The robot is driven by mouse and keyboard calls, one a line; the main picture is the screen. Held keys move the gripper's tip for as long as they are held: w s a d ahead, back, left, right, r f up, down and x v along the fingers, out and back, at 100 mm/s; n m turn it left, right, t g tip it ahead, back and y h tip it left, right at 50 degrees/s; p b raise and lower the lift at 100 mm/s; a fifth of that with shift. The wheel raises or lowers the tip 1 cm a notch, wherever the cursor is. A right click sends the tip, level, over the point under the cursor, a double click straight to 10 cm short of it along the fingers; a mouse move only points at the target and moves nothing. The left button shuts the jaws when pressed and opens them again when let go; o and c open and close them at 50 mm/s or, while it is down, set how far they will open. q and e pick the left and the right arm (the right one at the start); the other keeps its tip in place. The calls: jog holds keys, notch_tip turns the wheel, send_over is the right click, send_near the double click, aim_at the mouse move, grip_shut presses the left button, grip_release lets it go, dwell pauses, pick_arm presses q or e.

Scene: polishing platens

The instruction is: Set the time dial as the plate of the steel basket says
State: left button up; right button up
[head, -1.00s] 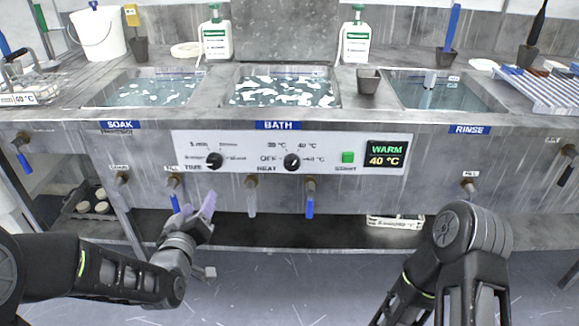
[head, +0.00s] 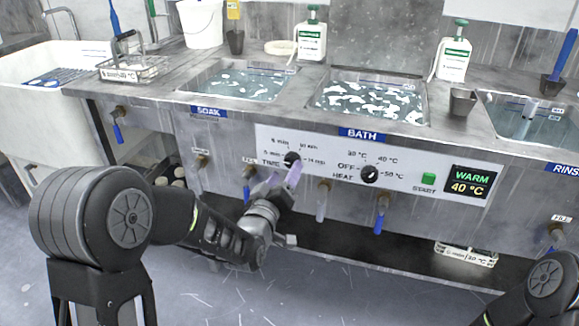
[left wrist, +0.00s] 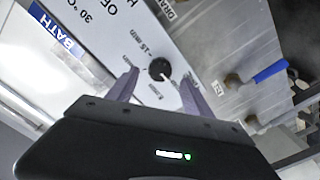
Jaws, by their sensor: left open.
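The black time dial (head: 292,159) is on the white panel under the BATH sign, ringed by minute marks. Its white pointer shows in the left wrist view on the dial (left wrist: 159,69), but I cannot tell which mark it is at. My left gripper (head: 281,178) is open in front of and just below the dial; in the left wrist view its fingers (left wrist: 158,78) appear on either side of it. I cannot tell if they touch it. The steel basket (head: 135,68) stands on the counter at left; its plate ends in 40 °C, the minutes too small to read. My right gripper is out of view.
The heat dial (head: 370,174), green start button (head: 428,179) and display (head: 468,181) reading WARM 40 °C are to the right. Taps with blue levers, such as one (head: 380,215), hang below the panel. Another basket (head: 466,254) sits on the lower shelf.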

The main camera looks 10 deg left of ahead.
aim_at(290, 163)
pick_arm(q)
jog(key=w, duration=0.4)
jog(key=shift+w+d, duration=0.1)
jog(key=shift+d, duration=0.05)
jog(key=shift+c, duration=0.6)
grip_shut()
